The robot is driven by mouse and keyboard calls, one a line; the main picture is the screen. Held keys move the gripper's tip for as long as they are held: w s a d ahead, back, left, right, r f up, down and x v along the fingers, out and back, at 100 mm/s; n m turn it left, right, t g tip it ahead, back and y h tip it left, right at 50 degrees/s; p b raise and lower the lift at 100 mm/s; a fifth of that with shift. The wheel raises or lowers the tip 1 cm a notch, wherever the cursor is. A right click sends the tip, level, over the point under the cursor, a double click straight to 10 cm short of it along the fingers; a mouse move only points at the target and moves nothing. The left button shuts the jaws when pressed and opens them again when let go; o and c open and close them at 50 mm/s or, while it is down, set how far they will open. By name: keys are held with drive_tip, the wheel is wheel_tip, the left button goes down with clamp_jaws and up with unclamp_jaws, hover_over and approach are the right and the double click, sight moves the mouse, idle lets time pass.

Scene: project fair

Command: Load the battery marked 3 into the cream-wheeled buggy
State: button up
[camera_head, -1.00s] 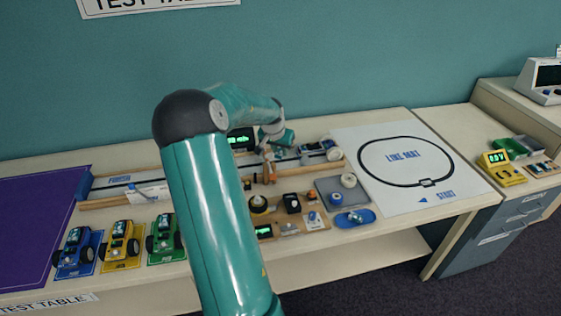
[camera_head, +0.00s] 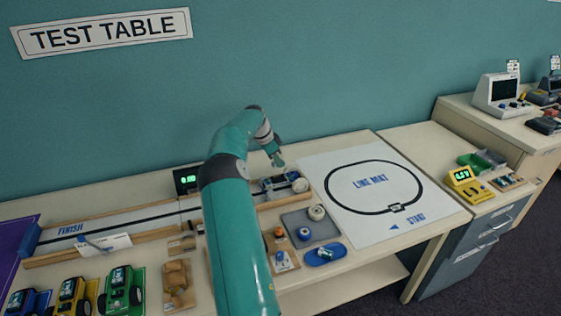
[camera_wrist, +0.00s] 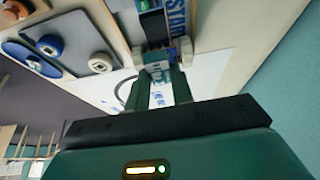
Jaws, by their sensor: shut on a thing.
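The buggy (camera_head: 268,184) with pale, cream-looking wheels (camera_head: 299,185) stands at the right end of the wooden-railed track. Its dark body (camera_wrist: 155,26) and pale wheels also show at the top of the wrist view. My gripper (camera_head: 278,161) is just above the buggy. In the wrist view its two green fingers (camera_wrist: 159,76) are shut on a small pale block (camera_wrist: 158,67), probably a battery, close to the buggy's near end. No number can be read on it. I cannot tell whether the block touches the buggy.
The line mat (camera_head: 330,172) lies flat to the right. A grey tray (camera_head: 321,234) with wheels and a blue oval dish (camera_head: 324,254) lie in front of the track. Yellow, green and blue buggies (camera_head: 122,289) stand front left. A yellow meter (camera_head: 465,180) is at right.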

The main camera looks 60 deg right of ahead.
sight(280, 179)
drive_tip(key=shift+s+d, duration=0.1)
drive_tip(key=shift+f, duration=0.2)
drive_tip(key=shift+w+f, duration=0.2)
drive_tip(key=shift+f, duration=0.3)
drive_tip(key=shift+a+f, duration=0.2)
drive_tip(key=shift+f, duration=0.3)
drive_tip(key=shift+d+f, duration=0.1)
drive_tip(key=shift+f, duration=0.8)
drive_tip(key=shift+s+f, duration=0.1)
drive_tip(key=shift+f, duration=0.6)
drive_tip(key=shift+f, duration=0.7)
idle(0.9)
